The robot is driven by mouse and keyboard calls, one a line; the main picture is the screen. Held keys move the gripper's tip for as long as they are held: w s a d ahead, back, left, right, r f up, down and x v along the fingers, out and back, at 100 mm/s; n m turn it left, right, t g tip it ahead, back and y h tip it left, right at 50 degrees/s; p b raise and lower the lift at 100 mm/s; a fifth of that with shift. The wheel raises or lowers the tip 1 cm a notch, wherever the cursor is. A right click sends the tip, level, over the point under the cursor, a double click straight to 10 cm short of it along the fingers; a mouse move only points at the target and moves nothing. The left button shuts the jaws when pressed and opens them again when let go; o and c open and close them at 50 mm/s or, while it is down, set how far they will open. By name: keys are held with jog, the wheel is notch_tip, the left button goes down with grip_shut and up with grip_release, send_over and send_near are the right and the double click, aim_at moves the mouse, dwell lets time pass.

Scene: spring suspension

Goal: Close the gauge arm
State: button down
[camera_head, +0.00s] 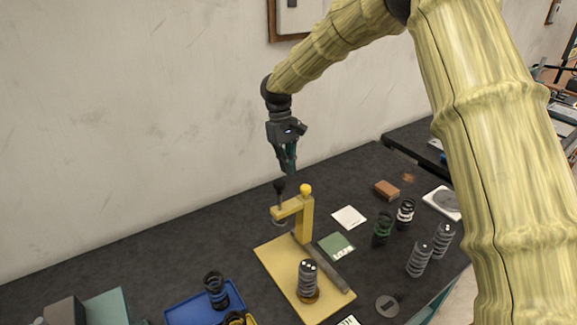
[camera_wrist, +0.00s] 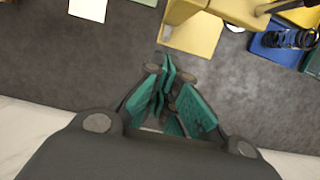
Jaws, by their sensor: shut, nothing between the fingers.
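The gauge stand has a yellow base plate (camera_head: 277,265) and a yellow post (camera_head: 304,222) with a yellow ball on top. Its yellow gauge arm (camera_head: 287,210) reaches left from the post top, with a black knob above its outer end. A dark coil spring (camera_head: 307,278) stands upright on the plate, apart from the arm. My gripper (camera_head: 290,172) is shut and empty, pointing down above and behind the gauge arm; contact is not visible. In the wrist view my gripper's teal fingers (camera_wrist: 170,72) are over bare dark table, with part of the yellow stand (camera_wrist: 190,30) at the top edge.
A blue tray (camera_head: 185,312) with springs stands front left. Right of the stand are a green card (camera_head: 336,246), a white card (camera_head: 349,217), a brown block (camera_head: 386,190) and several upright springs (camera_head: 419,258). The wall (camera_head: 130,120) is behind; the table's back left is clear.

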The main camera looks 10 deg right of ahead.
jog(key=s+d+f+p, duration=0.2)
jog(key=s+f+p, duration=0.2)
jog(key=f, duration=0.3)
jog(key=shift+s+f+p, duration=0.3)
jog(key=shift+s+p, duration=0.05)
jog(key=shift+s, duration=0.1)
